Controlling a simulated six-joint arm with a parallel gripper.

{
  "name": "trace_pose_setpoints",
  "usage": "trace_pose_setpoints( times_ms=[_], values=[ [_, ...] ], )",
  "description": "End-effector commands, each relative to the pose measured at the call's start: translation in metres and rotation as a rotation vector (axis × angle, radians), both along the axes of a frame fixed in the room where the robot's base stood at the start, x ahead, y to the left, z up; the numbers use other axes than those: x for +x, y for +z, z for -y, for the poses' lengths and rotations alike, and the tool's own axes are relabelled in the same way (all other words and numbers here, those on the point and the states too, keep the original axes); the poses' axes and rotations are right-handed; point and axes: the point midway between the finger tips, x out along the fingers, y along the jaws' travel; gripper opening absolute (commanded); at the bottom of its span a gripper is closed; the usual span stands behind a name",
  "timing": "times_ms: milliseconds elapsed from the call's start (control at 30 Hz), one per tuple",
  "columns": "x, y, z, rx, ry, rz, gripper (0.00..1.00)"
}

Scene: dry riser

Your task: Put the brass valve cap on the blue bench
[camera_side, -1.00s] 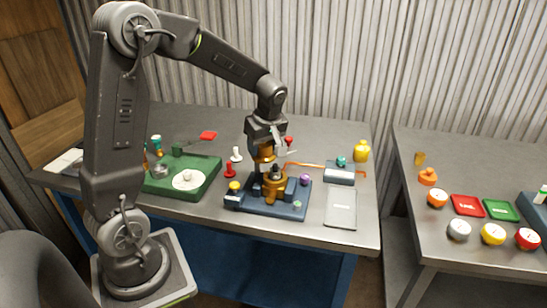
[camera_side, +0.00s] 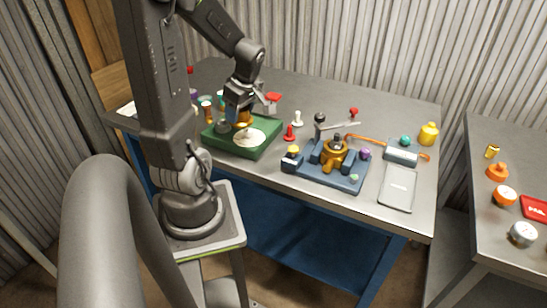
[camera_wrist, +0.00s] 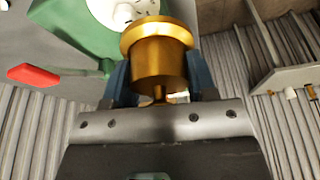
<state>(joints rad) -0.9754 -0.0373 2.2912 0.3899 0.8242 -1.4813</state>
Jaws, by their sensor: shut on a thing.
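My gripper (camera_side: 238,110) is shut on the brass valve cap (camera_wrist: 158,60), a flanged gold-coloured cylinder with a stem, held between two blue-grey fingers. In the side view the cap (camera_side: 243,119) is partly hidden by the gripper and is over or at the green tray (camera_side: 253,153). I cannot tell whether it touches the tray. The bench with blue legs and a blue lower shelf (camera_side: 300,227) has a grey top (camera_side: 340,98) and stands under the gripper. A brass valve body (camera_side: 333,152) sits in a dark blue fixture (camera_side: 345,179) on it.
The tray holds a round white disc (camera_side: 249,137). Red (camera_side: 289,133) and white (camera_side: 297,119) pegs stand between tray and fixture. A grey plate (camera_side: 397,188), a grey cylinder block (camera_side: 402,152) and a yellow bottle (camera_side: 429,134) are at right. Another grey bench (camera_side: 490,225) holds gauges.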

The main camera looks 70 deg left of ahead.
Motion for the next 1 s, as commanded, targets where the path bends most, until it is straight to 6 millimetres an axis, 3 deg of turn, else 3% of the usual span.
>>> trace_pose_setpoints(
  times_ms=[100,233,700,1000],
  values=[
    [-0.026,-0.01,0.002,0.0,0.109,0.002,0.23],
    [-0.03,-0.018,0.006,0.001,0.153,0.002,0.23],
    [0.058,-0.074,0.037,-0.001,0.15,0.0,0.23],
    [0.075,-0.094,0.042,0.0,0.156,-0.001,0.23]
  ],
)
